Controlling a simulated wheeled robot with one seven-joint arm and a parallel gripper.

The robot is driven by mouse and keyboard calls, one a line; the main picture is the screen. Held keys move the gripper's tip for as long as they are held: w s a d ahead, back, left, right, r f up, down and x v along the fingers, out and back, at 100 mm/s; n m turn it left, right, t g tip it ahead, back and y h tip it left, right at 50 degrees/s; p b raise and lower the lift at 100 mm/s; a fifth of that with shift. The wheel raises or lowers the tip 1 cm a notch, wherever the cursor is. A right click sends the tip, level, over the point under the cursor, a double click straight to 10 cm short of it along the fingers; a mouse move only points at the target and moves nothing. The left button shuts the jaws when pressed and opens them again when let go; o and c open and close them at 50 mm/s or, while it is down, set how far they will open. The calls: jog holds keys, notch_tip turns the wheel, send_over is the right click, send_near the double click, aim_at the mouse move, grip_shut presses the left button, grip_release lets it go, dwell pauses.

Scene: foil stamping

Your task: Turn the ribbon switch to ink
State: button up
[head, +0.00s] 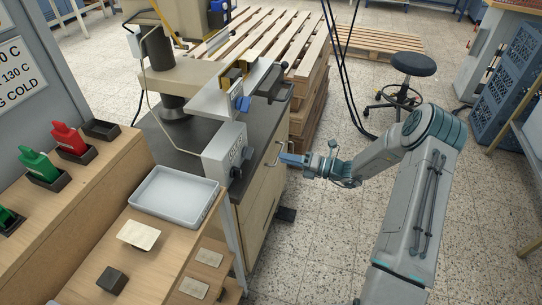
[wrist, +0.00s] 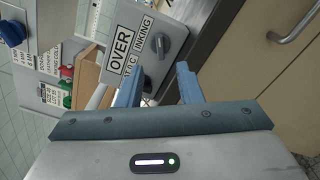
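A grey control box (head: 222,157) sits on the front of the press. One dark knob (wrist: 160,46) is near the labels, and a second dark knob (wrist: 144,83) is lower, partly behind my left finger. I cannot tell which is the ribbon switch or its setting. My gripper (head: 284,158) is right of the box, apart from it. In the wrist view my gripper (wrist: 157,84) is open, with nothing between its blue fingers.
A cabinet with a metal handle (head: 277,154) is below the press, close to my gripper. A grey tray (head: 171,219) lies on the wooden bench at the left. Wooden pallets (head: 268,39) stand behind. A black stool (head: 413,64) is at the right, with open floor in front.

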jog(key=shift+v, duration=1.5)
jog(key=s+a+r+n+g+h+p, duration=0.2)
jog(key=s+a+r+n+g+h, duration=0.2)
jog(key=s+r+n+g+h, duration=0.75)
jog(key=s+d+r+n+t+h+p, duration=0.1)
jog(key=s+d+r+n+t, duration=0.3)
jog(key=s+n, duration=0.5)
jog(key=s+d+r+n+t+h+p, duration=0.1)
jog(key=s+d+r+n+t+h, duration=0.3)
jog(key=n, duration=0.9)
jog(key=s+r, duration=0.3)
jog(key=s, duration=0.2)
jog(key=shift+s+d+r, duration=0.3)
jog(key=shift+d+r, duration=0.05)
jog(key=shift+r, duration=0.05)
jog(key=shift+n+h, duration=0.25)
